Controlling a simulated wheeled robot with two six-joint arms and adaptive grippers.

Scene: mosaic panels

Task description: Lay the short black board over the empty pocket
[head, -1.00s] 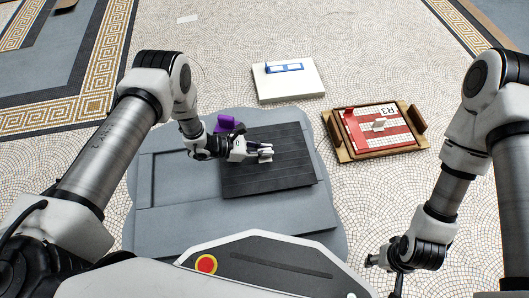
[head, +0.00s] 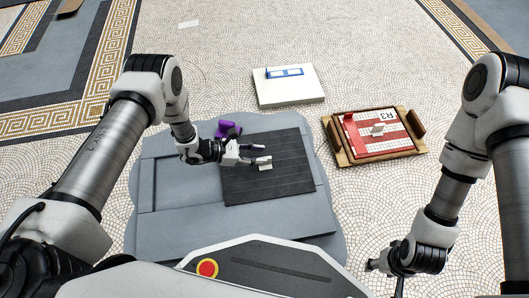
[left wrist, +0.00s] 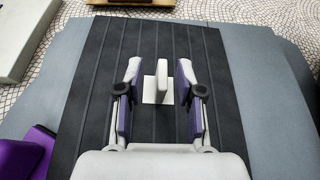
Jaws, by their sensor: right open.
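The short black board (head: 285,147) lies on the right part of the grey panel (head: 180,222), its edges about in line with the panel's. The left wrist view also shows the board (left wrist: 85,90), with a white upright handle (left wrist: 162,80) on a pale base. My left gripper (head: 267,154) is open, its fingers on either side of the handle with gaps; it also shows in the left wrist view (left wrist: 160,72). My right gripper (head: 374,265) is open and empty, low over the floor at the right.
A purple object (head: 228,129) stands at the board's back left corner. A white slab with a blue frame (head: 288,88) lies behind. A wooden tray (head: 344,157) with a red and white panel marked R3 (head: 384,117) sits right. Mosaic floor between them is clear.

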